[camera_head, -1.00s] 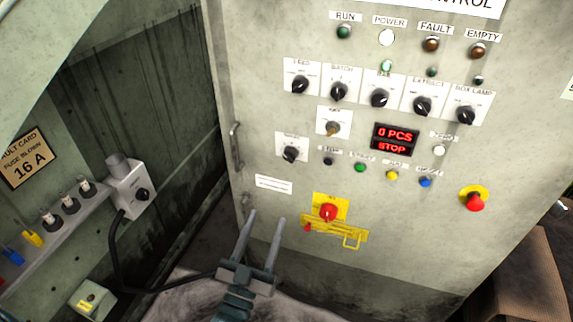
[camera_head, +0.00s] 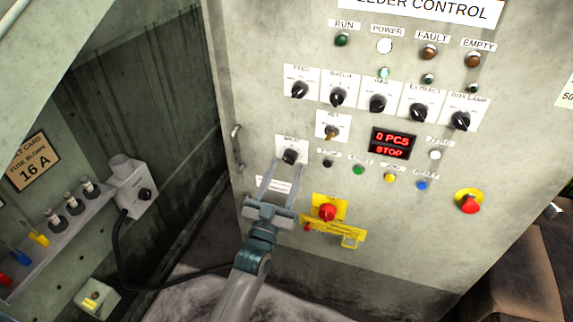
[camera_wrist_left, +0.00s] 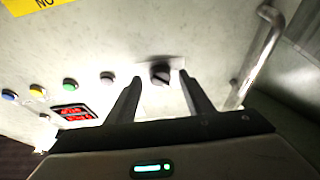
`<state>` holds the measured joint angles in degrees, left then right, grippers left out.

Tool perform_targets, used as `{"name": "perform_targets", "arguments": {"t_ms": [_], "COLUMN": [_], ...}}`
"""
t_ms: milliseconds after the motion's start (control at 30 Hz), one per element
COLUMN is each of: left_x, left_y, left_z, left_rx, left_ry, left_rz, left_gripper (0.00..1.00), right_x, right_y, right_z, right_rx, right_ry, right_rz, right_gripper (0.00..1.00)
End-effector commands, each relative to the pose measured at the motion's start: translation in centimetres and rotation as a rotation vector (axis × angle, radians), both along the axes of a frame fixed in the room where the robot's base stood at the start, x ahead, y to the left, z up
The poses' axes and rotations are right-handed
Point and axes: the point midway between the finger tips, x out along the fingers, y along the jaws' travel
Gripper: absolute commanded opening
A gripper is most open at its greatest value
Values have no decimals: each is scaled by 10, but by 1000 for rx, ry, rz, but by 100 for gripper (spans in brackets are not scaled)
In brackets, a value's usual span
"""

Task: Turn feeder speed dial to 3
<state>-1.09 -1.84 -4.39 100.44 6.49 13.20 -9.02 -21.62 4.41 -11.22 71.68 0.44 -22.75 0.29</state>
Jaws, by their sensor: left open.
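A black dial (camera_head: 289,157) sits on a white plate low on the left of the grey control panel; its label is too small to read. In the left wrist view the dial knob (camera_wrist_left: 160,73) shows between the two fingers. Another black dial labelled FEED (camera_head: 299,90) starts the upper row of dials. My left gripper (camera_head: 287,165) is open and empty, its fingertips just below and to either side of the lower dial. I cannot tell whether they touch the panel. The dial's scale is not readable. My right gripper is not in view.
A red display (camera_head: 392,142) reads 0 PCS STOP. A row of small coloured buttons (camera_head: 358,169) lies right of the dial. A red switch on a yellow plate (camera_head: 327,212) is below right. A door handle (camera_head: 237,148) stands out on the left.

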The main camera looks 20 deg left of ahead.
Motion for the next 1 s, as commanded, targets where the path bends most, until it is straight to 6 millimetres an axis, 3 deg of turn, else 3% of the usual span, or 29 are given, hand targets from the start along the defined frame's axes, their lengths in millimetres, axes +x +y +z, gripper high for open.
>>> {"name": "perform_targets", "arguments": {"t_ms": [200,533,700,1000], "left_x": [15,16,16,16], "left_y": [-1,-1,-1,0], "left_z": [6,7,6,7], "left_rx": [0,0,0,15], "left_ry": [0,1,1,-1], "left_rz": [0,0,0,0], "left_gripper": [47,47,7,6], "right_x": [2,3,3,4], "right_y": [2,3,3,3], "right_z": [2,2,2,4], "right_rx": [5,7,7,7], "right_ry": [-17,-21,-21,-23], "right_rz": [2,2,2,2], "right_gripper": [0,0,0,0]}}
